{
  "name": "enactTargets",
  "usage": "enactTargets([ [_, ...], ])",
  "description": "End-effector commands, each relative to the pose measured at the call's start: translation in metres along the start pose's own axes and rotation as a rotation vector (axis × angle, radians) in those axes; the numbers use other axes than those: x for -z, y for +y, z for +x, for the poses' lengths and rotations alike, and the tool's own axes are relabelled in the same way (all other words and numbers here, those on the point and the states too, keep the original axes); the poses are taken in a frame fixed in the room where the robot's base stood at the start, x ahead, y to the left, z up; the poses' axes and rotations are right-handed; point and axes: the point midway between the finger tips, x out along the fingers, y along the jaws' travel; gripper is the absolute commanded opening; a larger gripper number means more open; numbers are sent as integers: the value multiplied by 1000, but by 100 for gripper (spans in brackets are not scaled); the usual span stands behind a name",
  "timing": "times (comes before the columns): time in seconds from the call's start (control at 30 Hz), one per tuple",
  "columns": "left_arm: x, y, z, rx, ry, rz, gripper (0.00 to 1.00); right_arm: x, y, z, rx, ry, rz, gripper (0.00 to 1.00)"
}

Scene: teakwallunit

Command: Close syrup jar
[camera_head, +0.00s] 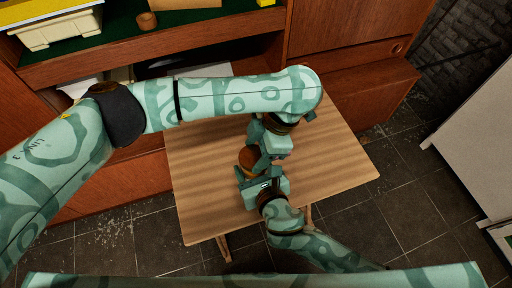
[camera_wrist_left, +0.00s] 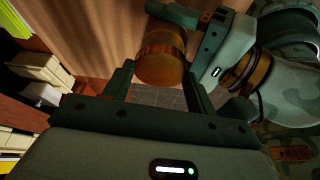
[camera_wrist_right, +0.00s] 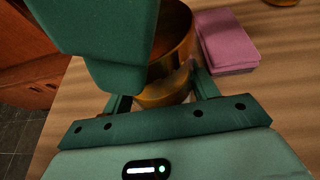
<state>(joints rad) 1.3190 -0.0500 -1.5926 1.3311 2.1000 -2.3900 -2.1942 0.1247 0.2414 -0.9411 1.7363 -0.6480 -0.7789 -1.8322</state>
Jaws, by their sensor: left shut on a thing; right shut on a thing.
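The amber-brown syrup jar (camera_head: 249,157) is at the middle of the table, partly hidden by both grippers. My left gripper (camera_head: 261,158) is shut on its round brown lid (camera_wrist_left: 160,69), which shows between the two fingers in the left wrist view. My right gripper (camera_head: 243,176) is shut on the jar body, which also shows in the right wrist view (camera_wrist_right: 172,45). The lid is at the end of the jar. Whether it is fully seated cannot be told. The left gripper partly covers the jar in the right wrist view.
The wooden table (camera_head: 205,190) is mostly bare around the grippers. A pink block (camera_wrist_right: 228,40) lies close to the jar. A brown wall unit (camera_head: 345,75) stands behind the table, with a small brown pot (camera_head: 146,20) on its shelf.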

Motion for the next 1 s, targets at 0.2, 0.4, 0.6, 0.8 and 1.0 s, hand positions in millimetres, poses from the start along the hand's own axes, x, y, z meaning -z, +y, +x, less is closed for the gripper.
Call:
enactTargets([
  [0.2,0,0,0,1,-1,-3,78,0,0,0,-1,1,1,0],
  [0.4,0,0,-2,3,-2,-3,78,0,0,0,0,1,1,0],
  [0.6,9,0,-24,1,-4,-2,78,0,0,0,1,1,1,0],
  [0.8,16,0,-41,2,-3,-2,78,0,0,0,1,1,0,0],
  [1.0,17,0,-42,3,-2,-4,78,0,0,0,1,0,0,0],
])
